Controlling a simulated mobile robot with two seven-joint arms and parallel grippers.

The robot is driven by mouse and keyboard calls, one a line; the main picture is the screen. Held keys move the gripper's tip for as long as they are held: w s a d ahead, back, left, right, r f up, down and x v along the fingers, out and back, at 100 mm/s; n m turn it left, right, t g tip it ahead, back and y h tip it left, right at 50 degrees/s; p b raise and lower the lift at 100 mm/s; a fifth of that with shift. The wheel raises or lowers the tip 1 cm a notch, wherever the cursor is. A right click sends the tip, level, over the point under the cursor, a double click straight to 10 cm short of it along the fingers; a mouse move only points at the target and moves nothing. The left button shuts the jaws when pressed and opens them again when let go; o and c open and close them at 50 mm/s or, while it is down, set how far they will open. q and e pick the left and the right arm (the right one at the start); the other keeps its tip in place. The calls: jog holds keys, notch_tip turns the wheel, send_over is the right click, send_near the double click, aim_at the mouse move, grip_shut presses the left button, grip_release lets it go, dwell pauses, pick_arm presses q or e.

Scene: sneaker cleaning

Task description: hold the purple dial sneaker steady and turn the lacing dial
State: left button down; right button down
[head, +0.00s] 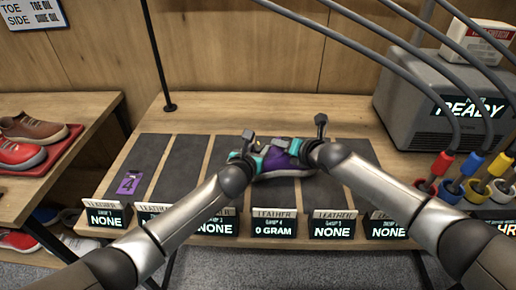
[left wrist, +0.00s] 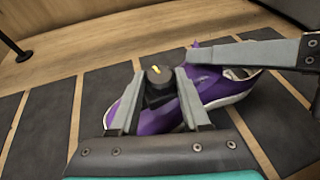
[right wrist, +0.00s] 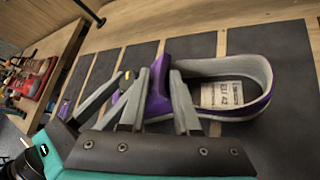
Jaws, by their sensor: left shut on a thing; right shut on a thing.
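The purple sneaker (head: 281,158) with a pale sole lies on a dark mat of the table, between my two grippers. In the left wrist view, the purple upper (left wrist: 158,122) carries a black round dial (left wrist: 159,75) with a yellow mark. My left gripper (left wrist: 158,85) is shut on the dial, one finger on each side. My right gripper (right wrist: 157,90) is shut on the raised purple tongue part of the sneaker (right wrist: 159,100). The open collar and the printed insole (right wrist: 222,95) show in the right wrist view. In the head view my grippers hide much of the sneaker.
Several dark mats (head: 181,162) with labelled displays (head: 273,229) line the table. A purple tag (head: 129,183) lies on the left mat. A grey machine (head: 425,95) reading READY stands at right, near coloured cable plugs (head: 468,163). Other shoes (head: 22,152) sit on the left shelf.

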pick_arm(q)
jog(key=shift+d+r, duration=0.15)
jog(key=c, duration=0.8)
grip_release()
jog(key=shift+o, duration=0.8)
jog(key=shift+f, duration=0.2)
jog(key=shift+s+a, duration=0.15)
jog(key=shift+a, duration=0.05)
jog(key=v, duration=1.2)
jog(key=shift+r, duration=0.1)
